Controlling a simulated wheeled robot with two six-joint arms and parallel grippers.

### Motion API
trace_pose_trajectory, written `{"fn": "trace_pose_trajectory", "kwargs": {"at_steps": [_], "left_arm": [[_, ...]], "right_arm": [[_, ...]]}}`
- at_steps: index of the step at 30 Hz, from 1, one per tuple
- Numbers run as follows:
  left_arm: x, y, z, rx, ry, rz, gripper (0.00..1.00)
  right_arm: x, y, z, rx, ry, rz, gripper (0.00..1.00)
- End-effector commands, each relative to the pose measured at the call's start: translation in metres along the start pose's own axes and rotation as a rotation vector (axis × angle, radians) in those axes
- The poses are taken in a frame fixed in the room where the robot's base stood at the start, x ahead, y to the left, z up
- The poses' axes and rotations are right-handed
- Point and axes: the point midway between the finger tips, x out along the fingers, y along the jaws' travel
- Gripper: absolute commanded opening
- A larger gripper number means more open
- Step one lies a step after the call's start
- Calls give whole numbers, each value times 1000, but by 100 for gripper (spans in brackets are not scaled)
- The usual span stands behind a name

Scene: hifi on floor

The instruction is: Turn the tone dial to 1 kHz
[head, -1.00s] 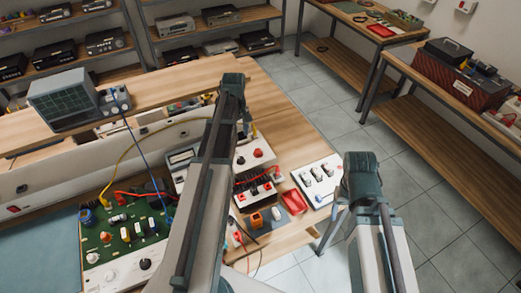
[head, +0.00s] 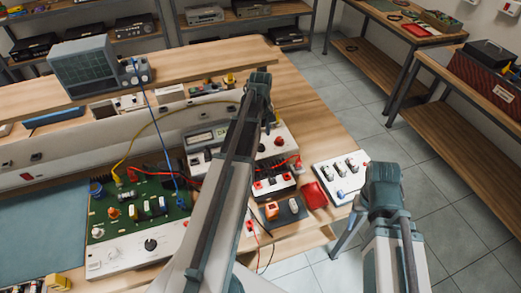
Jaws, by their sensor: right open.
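A green circuit board (head: 130,207) lies at the left on the bench. Its white front panel (head: 125,262) carries a black knob (head: 150,245) and a pale knob (head: 113,253). I cannot read any lettering, so I cannot tell which knob is the tone dial or where it points. My right arm (head: 385,185) rises at the right, beside the bench edge, well away from the panel; its fingertips are hard to make out. My left arm rises across the middle, just right of the panel, and its gripper does not show.
A grey oscilloscope (head: 88,65) stands on the raised back shelf. A meter (head: 208,138), a white switch panel (head: 340,175) and a red tray (head: 314,195) lie to the right of the board. Yellow, blue and red leads cross the board. Open floor lies right of the bench.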

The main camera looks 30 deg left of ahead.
Motion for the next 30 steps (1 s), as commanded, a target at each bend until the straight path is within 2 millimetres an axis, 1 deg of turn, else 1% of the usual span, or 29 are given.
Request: {"fn": "trace_pose_trajectory", "kwargs": {"at_steps": [1,6,9,14,22,23,24,26,30], "left_arm": [[15,0,0,0,0,0,67],[39,0,0,0,0,0,67],[50,0,0,0,0,0,67],[58,0,0,0,0,0,67],[57,0,0,0,0,0,67],[57,0,0,0,0,0,65],[57,0,0,0,0,0,58],[57,0,0,0,0,0,47],[57,0,0,0,0,0,22]], "right_arm": [[15,-2,-1,0,0,0,64],[39,-4,-2,0,0,0,64],[50,-5,-3,0,0,0,64],[58,-6,-3,0,0,0,64],[57,-5,-3,0,0,0,64],[57,-5,-3,0,0,0,64],[57,-5,-3,0,0,0,64],[57,-5,-3,0,0,0,64],[57,-5,-3,0,0,0,64]]}}
